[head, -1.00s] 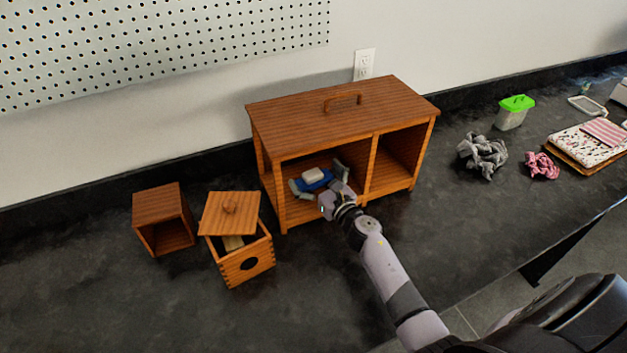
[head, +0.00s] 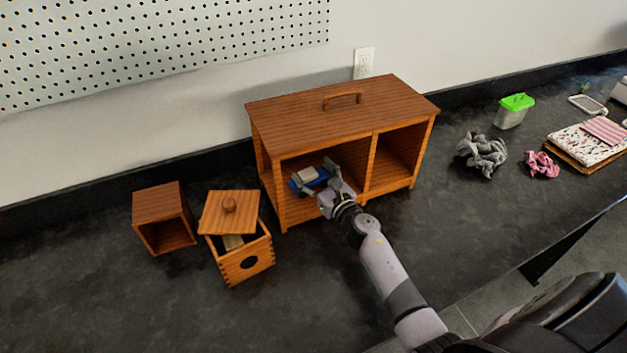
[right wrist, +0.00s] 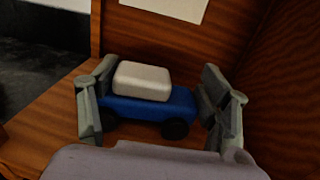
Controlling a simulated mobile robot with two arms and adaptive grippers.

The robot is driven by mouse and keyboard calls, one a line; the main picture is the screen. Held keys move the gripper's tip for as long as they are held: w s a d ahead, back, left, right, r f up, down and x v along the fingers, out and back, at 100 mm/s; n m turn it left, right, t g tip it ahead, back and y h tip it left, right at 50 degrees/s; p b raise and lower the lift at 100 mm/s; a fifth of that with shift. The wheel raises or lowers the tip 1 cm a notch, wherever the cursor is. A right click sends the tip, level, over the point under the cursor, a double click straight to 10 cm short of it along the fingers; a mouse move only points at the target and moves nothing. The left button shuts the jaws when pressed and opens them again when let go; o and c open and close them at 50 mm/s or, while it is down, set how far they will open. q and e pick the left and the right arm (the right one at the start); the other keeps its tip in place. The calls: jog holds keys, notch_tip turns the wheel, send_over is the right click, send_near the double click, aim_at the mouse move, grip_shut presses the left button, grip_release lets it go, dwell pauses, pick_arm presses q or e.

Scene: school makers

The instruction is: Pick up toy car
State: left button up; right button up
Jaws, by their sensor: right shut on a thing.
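The toy car (head: 308,179) has a blue body, a whitish cabin and dark wheels. It is in the left compartment of the wooden cabinet (head: 318,118). In the right wrist view the car (right wrist: 150,106) sits between the fingers of my right gripper (right wrist: 158,108), one finger at each end. My right gripper (head: 314,180) is shut on the car in the head view, reaching in through the open front. Whether the wheels touch the compartment floor is hard to tell. My left gripper is in neither view.
A small open wooden box (head: 164,218) and a lidded wooden box (head: 243,262) stand left of the cabinet. Grey crumpled cloth (head: 483,153), pink crumpled cloth (head: 541,164) and a green-lidded container (head: 513,111) lie to the right. The counter's front is clear.

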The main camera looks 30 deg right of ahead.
jog(key=shift+c, duration=1.1)
jog(key=shift+r, duration=0.1)
